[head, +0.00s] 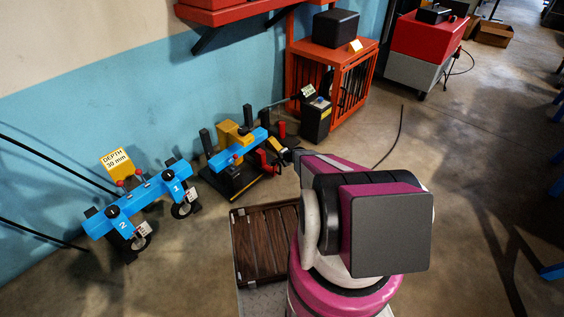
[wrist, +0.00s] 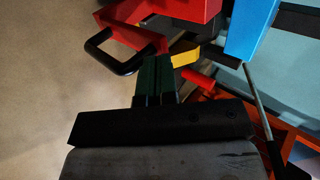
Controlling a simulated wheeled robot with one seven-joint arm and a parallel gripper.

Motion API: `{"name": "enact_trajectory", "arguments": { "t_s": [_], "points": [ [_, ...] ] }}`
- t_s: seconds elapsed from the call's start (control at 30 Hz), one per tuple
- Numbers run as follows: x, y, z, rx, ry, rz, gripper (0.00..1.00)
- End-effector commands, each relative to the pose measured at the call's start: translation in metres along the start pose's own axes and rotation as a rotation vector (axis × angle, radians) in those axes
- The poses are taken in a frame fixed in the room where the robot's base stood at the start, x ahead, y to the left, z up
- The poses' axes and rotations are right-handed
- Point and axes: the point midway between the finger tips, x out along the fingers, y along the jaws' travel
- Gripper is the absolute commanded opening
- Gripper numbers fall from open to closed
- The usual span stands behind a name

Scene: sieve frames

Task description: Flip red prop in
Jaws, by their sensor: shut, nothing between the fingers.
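In the head view a fixture with a blue beam (head: 238,149) stands on a dark base by the wall. Red parts (head: 266,160) show at its right end, partly behind my arm. I cannot tell for sure which of them is the red prop. In the wrist view a large red block (wrist: 180,9), a red piece with a black loop handle (wrist: 128,30) and a short red bar (wrist: 198,79) lie around the fingers. My gripper (wrist: 157,62) is shut and empty, its dark green fingers together close to the red pieces. Contact cannot be told.
A blue two-wheeled beam with a depth sign (head: 117,158) stands at left. A dark box (head: 316,119) and an orange cage (head: 338,85) stand behind the fixture. A brown slatted crate (head: 262,245) lies in front of it. The floor at right is mostly open.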

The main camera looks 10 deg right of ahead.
Motion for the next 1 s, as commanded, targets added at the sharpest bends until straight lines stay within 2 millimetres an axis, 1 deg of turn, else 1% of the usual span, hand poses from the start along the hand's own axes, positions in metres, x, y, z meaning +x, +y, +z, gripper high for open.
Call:
{"name": "enact_trajectory", "arguments": {
  "t_s": [0.27,0.37,0.47,0.6,0.7,0.83,1.0],
  "points": [
    [0.0,0.0,0.0,0.0,0.0,0.0,0.0],
    [0.004,-0.003,0.0,-0.001,0.0,0.0,0.0],
    [0.019,-0.016,-0.001,-0.002,-0.001,0.0,0.0],
    [0.045,-0.039,-0.001,-0.004,-0.002,0.0,0.0],
    [0.059,-0.052,-0.002,-0.002,-0.001,0.0,0.0],
    [0.068,-0.062,-0.001,-0.001,0.001,0.0,0.0],
    [0.068,-0.062,0.0,0.0,0.001,0.001,0.0]
  ]
}}
